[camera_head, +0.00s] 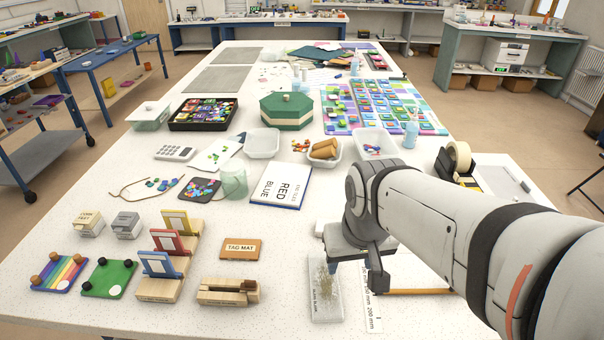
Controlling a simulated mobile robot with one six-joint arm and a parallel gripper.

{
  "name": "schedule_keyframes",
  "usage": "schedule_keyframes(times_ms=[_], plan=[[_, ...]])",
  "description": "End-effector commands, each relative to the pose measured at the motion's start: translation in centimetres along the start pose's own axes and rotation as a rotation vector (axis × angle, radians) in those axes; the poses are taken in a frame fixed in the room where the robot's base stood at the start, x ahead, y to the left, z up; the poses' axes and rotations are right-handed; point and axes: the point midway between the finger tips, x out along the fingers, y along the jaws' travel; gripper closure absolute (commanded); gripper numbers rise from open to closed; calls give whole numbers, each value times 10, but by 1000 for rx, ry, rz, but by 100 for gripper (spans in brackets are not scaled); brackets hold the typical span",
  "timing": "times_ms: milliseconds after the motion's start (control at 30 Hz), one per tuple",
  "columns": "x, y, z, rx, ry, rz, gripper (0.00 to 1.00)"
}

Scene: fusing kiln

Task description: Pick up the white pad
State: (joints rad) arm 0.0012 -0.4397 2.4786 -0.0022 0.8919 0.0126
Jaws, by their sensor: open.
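No thing in view is labelled as the white pad. A white rectangular pad-like slab (325,297) with a brown speckled patch and small print lies flat at the front of the table. My gripper (352,270) points down over its far right end, open, with nothing seen between the fingers. The gripper hides part of that end, and I cannot tell if it touches. A larger white pad or book (282,186) with "RED" and "BLUE" on it and a blue edge lies behind, left of my arm.
An orange tag mat (241,249) and a wooden block (229,291) lie left of the gripper. White trays (262,143), a green box (287,111) and a tape dispenser (457,165) stand farther back.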

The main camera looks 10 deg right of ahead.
Motion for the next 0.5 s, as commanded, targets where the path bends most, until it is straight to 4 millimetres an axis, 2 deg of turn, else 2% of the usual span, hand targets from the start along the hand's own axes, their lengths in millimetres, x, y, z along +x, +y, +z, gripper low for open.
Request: schedule_keyframes(times_ms=[67, 233, 400, 500], plan=[[-9, 11, -20, 12, -22, -3, 41], [-11, 11, -74, 88, -80, 2, 27], [4, 10, -126, 169, -138, 11, 15], [18, 9, -149, 210, -167, 18, 15]])
